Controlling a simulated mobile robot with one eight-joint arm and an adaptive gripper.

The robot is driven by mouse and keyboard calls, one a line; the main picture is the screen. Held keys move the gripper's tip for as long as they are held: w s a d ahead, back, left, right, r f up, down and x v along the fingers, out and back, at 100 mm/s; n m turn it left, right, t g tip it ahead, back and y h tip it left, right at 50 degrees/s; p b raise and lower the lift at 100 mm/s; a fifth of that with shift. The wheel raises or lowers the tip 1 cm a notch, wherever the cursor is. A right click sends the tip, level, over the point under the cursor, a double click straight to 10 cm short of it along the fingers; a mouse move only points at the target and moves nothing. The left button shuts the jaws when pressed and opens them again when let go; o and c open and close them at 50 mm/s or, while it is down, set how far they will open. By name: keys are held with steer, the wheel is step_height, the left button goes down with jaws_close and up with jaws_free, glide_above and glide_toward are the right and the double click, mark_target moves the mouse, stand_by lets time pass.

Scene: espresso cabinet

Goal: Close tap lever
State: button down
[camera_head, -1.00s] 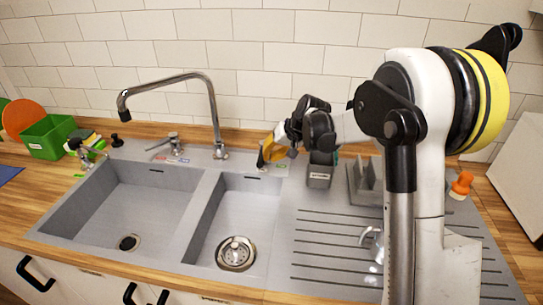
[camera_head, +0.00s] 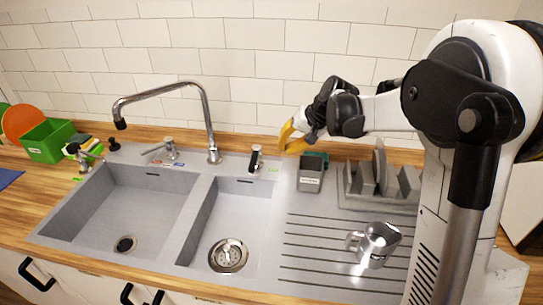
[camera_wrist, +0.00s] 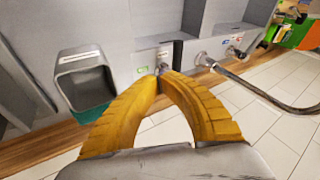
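A small tap lever with a dark upright handle (camera_head: 256,158) stands on the sink's back ledge, right of the faucet. It also shows just beyond my fingertips in the wrist view (camera_wrist: 177,53), by a green label. Another metal lever (camera_head: 166,151) with red and blue labels is left of the curved chrome faucet (camera_head: 212,125). My gripper (camera_head: 290,143) has yellow fingers and hovers right of the dark-handled lever, apart from it. In the wrist view its fingertips (camera_wrist: 159,76) meet, with nothing seen between them.
A grey caddy (camera_head: 310,178) stands just right of and below my gripper. A grey dish rack (camera_head: 375,190) and a metal pitcher (camera_head: 375,245) are on the drainboard. Both sink basins are empty. A green box (camera_head: 48,143) stands far left.

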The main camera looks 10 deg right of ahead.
mark_target(254, 158)
steer(key=w+a+f+m+g+y, duration=0.1)
steer(key=w+a+f+m, duration=0.1)
steer(key=f+m, duration=0.3)
steer(key=w+a+f+m+g+y, duration=0.1)
steer(key=a+f+m, duration=0.3)
steer(key=m, duration=1)
steer(key=shift+w+a+f+y+p, duration=0.15)
steer(key=shift+w+f+y+p, duration=0.3)
steer(key=shift+w, duration=0.45)
steer(key=shift+a, duration=0.1)
steer(key=shift+w+a, duration=0.15)
steer(key=shift+a, duration=0.45)
